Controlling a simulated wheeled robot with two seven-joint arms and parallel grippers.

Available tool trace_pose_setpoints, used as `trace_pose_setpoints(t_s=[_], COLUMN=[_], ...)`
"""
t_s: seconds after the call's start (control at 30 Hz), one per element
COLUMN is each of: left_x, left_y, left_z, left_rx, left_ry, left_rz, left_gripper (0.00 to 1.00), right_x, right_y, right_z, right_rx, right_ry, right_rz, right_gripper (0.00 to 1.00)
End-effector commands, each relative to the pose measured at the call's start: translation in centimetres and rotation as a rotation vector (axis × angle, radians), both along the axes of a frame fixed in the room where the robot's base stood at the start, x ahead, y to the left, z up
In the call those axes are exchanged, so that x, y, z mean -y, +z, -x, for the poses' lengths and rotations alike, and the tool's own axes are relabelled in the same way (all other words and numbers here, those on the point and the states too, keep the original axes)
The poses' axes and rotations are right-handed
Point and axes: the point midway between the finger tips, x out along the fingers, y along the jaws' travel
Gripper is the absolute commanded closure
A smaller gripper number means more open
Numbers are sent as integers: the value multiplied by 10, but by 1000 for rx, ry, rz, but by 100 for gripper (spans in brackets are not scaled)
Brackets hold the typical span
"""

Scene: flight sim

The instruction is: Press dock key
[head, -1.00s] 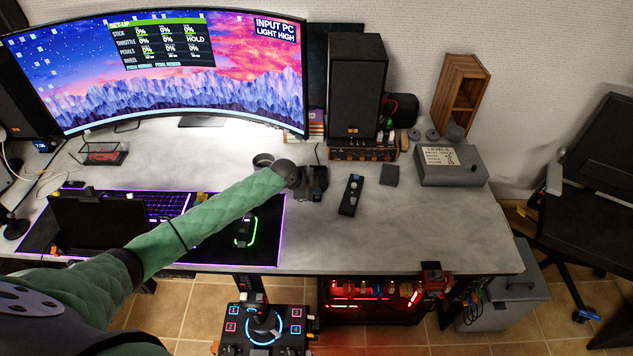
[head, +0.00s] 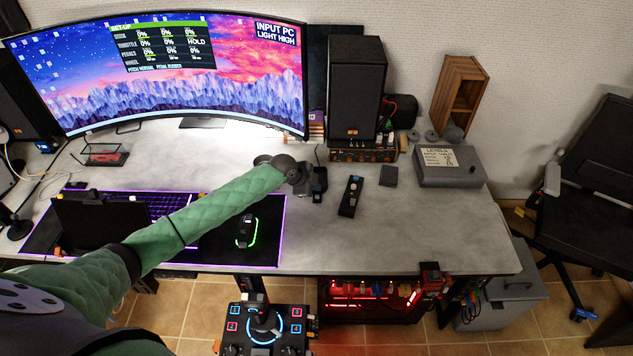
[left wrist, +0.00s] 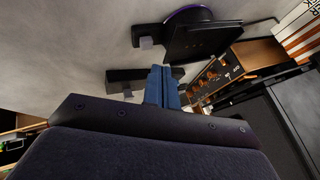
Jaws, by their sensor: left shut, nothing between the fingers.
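In the head view, my left arm reaches over the desk and my left gripper (head: 305,190) is close beside a small black upright device (head: 320,183). In the left wrist view, my blue fingers (left wrist: 162,87) are shut with nothing between them. A black stand (left wrist: 195,42) with a purple round edge and a small grey block shows above them. A low black unit (left wrist: 125,76) with a grey block lies just left of the fingertips. Which of these bears the dock key I cannot tell. Contact is not clear. My right gripper is not in view.
An amplifier with orange knobs (left wrist: 210,80) stands right of the fingers, below the speaker (head: 357,85). A black remote-like device (head: 350,196) and a dark square (head: 388,176) lie to the right. The mouse (head: 245,231) and keyboard are left. The right front desk is clear.

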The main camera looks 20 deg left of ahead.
Motion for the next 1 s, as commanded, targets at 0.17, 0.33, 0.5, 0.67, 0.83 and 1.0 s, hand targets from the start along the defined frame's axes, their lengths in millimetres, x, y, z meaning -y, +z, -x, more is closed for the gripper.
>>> trace_pose_setpoints(t_s=[0.17, 0.33, 0.5, 0.67, 0.83, 1.0], left_x=[0, 0, 0, 0, 0, 0], left_y=[19, 32, 45, 50, 50, 50], left_z=[0, 0, 0, 0, 0, 0], left_rx=[1, 1, 1, 0, 0, 0], left_ry=[0, -1, -1, 0, 0, 0], left_rz=[0, 0, 0, 1, 1, 0], left_gripper=[100, 100, 100, 100, 100, 100], right_x=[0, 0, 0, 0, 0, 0], right_y=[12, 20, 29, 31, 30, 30], right_z=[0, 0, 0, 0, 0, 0], right_rx=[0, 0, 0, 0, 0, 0], right_ry=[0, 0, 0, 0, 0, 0], right_rz=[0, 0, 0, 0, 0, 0], right_gripper=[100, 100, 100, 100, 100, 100])
